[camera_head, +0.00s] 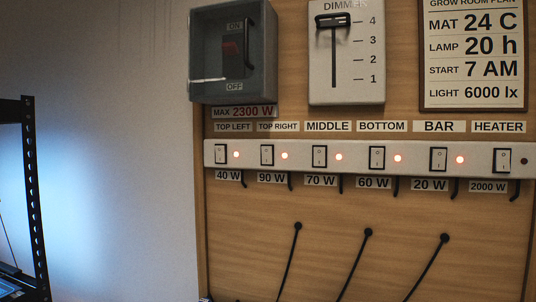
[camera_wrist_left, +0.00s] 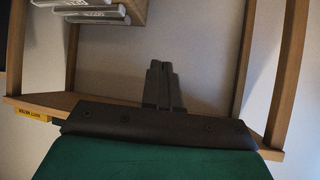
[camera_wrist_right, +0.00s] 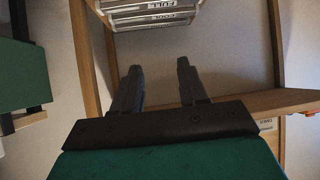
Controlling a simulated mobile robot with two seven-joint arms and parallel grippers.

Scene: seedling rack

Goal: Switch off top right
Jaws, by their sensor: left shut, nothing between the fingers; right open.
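The switch strip (camera_head: 220,160) runs across the wooden board in the head view. The TOP RIGHT switch (camera_head: 267,155) is second from the left, under its label (camera_head: 278,127) and above a 90 W label (camera_head: 272,178). The red lamp (camera_head: 285,156) beside it is lit. My left gripper (camera_wrist_left: 160,72) is shut and empty in the left wrist view. My right gripper (camera_wrist_right: 157,75) is open and empty in the right wrist view. Neither gripper shows in the head view, and neither wrist view shows the switch strip.
The TOP LEFT switch (camera_head: 220,154) and MIDDLE switch (camera_head: 319,156) flank it; both their lamps are lit. The HEATER lamp (camera_head: 524,161) is dark. Above are a grey ON/OFF box (camera_head: 262,85) and a dimmer (camera_head: 320,85). A wooden frame (camera_wrist_right: 88,60) surrounds the right gripper.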

